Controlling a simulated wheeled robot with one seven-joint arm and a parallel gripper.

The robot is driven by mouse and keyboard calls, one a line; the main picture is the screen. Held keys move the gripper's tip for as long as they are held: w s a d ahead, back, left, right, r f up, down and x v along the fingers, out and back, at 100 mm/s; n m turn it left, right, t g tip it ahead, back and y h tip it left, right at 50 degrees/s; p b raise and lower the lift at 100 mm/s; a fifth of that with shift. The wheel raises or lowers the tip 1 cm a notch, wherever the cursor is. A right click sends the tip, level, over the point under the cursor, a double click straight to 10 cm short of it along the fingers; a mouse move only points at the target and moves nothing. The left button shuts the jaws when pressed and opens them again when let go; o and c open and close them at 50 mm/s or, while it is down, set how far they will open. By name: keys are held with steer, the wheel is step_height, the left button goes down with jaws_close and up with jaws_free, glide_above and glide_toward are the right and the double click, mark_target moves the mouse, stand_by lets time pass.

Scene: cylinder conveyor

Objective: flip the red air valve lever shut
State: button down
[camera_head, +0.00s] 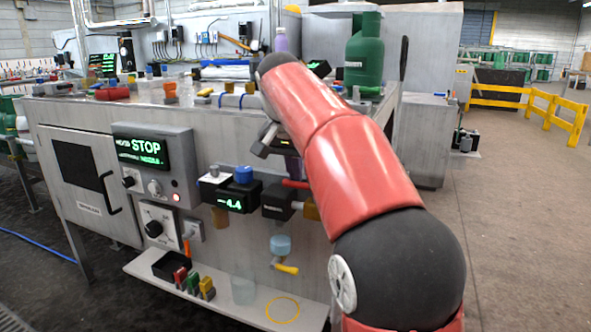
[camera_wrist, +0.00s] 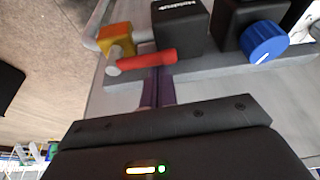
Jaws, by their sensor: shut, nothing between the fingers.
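The red air valve lever (camera_wrist: 146,60) lies roughly level across the wrist view, in front of a brass-coloured block (camera_wrist: 115,38) and a black box (camera_wrist: 182,24). In the head view a short piece of the red lever (camera_head: 296,184) shows beside the arm, above the black box (camera_head: 275,203). My gripper (camera_wrist: 160,72) is shut and empty, its dark purple fingers with their tips right at the lever. I cannot tell whether they touch it. In the head view my gripper (camera_head: 292,168) is partly hidden by my red arm.
A blue knob (camera_wrist: 265,42) sits on the neighbouring box, with a -4.4 display (camera_head: 231,202) below it in the head view. A STOP panel (camera_head: 150,158) is farther left. Below are a yellow-handled tap (camera_head: 285,268) and a shelf (camera_head: 225,298) with small coloured items.

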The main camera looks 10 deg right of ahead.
mark_target(302, 185)
steer(key=shift+s+a+n, duration=0.2)
steer(key=shift+n, duration=0.4)
steer(key=shift+s+a+n+y+p, duration=0.15)
steer(key=shift+s+n+y+p, duration=0.15)
steer(key=shift+n, duration=0.3)
steer(key=shift+s+a+n+y+p, duration=0.2)
steer(key=shift+n+y+p, duration=0.1)
steer(key=shift+n, duration=0.3)
steer(key=n, duration=0.1)
steer(key=s+n+y+p, duration=0.1)
steer(key=n, duration=0.1)
steer(key=s+n, duration=0.1)
steer(key=shift+a+r+t+y, duration=0.1)
steer(key=shift+a+t+y, duration=0.15)
steer(key=shift+t+y, duration=0.05)
steer(key=n, duration=0.2)
steer(key=s+n+y+p, duration=0.1)
steer(key=n, duration=0.1)
steer(key=shift+s, duration=0.3)
steer(key=shift+s+d+n+g+y+p, duration=0.3)
steer(key=shift+s+n, duration=0.25)
steer(key=shift+n, duration=0.25)
steer(key=shift+s+d+n+g+y+p, duration=0.2)
steer(key=shift+s+n+p, duration=0.1)
steer(key=shift+s+n, duration=0.4)
steer(key=shift+d, duration=0.1)
